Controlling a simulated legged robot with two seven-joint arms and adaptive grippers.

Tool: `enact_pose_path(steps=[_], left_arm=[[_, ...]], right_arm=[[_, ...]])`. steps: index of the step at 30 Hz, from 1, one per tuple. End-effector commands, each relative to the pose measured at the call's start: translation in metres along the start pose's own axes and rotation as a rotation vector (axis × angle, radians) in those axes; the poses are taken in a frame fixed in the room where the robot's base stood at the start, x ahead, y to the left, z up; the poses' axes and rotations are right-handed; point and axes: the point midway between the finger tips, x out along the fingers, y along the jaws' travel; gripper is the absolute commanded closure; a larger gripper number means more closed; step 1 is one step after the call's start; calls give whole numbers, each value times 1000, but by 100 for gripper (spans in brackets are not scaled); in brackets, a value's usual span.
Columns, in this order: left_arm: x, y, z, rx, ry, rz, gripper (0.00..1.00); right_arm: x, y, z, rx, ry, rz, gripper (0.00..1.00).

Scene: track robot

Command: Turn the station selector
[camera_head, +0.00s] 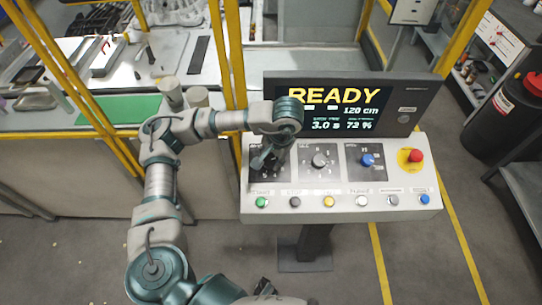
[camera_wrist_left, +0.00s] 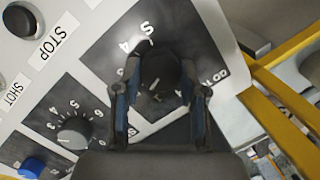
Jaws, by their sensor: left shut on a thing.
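The station selector, a black knob, is the leftmost dial on the sloped control panel (camera_head: 390,189). In the head view my left gripper (camera_head: 265,160) reaches down onto it and largely hides it. In the left wrist view the black knob (camera_wrist_left: 159,70) sits between the two fingers of my left gripper (camera_wrist_left: 160,84), which is shut on it. A light pointer mark shows on the knob's face. Part of its number scale shows around it, and the rest is hidden by the fingers. My right gripper is not clearly seen.
A grey dial (camera_head: 320,161), a blue knob (camera_head: 368,160) and a red emergency button (camera_head: 415,156) sit right of the selector. A row of coloured buttons lies along the front edge. The screen (camera_head: 345,108) behind reads READY. Yellow posts stand behind.

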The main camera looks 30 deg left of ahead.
Motion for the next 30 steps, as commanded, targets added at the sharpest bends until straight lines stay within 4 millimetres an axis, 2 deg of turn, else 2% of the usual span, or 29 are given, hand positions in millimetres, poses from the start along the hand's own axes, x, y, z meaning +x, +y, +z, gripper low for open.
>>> enact_pose_path(steps=[9,15,24,25,27,30], left_arm=[[1,0,2,102,0,-21,93],[2,-1,2,115,0,-25,93],[1,-1,2,113,0,-25,93],[1,-1,2,113,0,-26,50],[1,-1,2,112,1,-25,33],[1,-1,1,111,3,-25,33]], right_arm=[[2,1,-2,-1,3,1,60],[1,2,-7,-1,10,2,60],[2,1,-4,0,6,2,60],[2,1,-3,0,5,1,60],[2,1,-1,0,2,1,60],[2,0,3,0,-3,0,60]])
